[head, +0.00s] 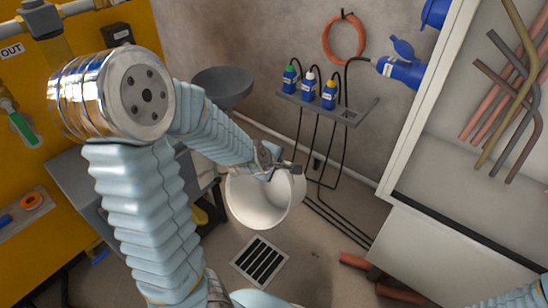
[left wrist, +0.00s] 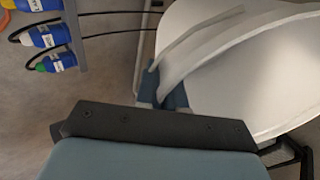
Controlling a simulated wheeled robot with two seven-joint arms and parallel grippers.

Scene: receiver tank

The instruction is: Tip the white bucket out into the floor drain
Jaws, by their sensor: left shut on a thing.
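The white bucket (head: 258,205) hangs in the air above the floor in the head view, near the floor drain (head: 260,262). It looks tilted, with its open mouth turned toward the camera and its wall showing on the right. I see no contents inside it. My left gripper (head: 280,170) is shut on the bucket at its upper edge. In the left wrist view the bucket (left wrist: 245,70) fills the upper right, with the blue fingertips (left wrist: 175,97) at its edge. The drain is a dark slotted grate in a pale square frame, unobstructed just below the bucket. My right gripper is out of view.
A grey shelf (head: 310,106) with several blue bottles is on the back wall, its black hoses running down to the floor. A grey round basin (head: 223,85) stands behind my left arm. A white cabinet (head: 440,230) is at right, with reddish pipes (head: 385,280) on the floor.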

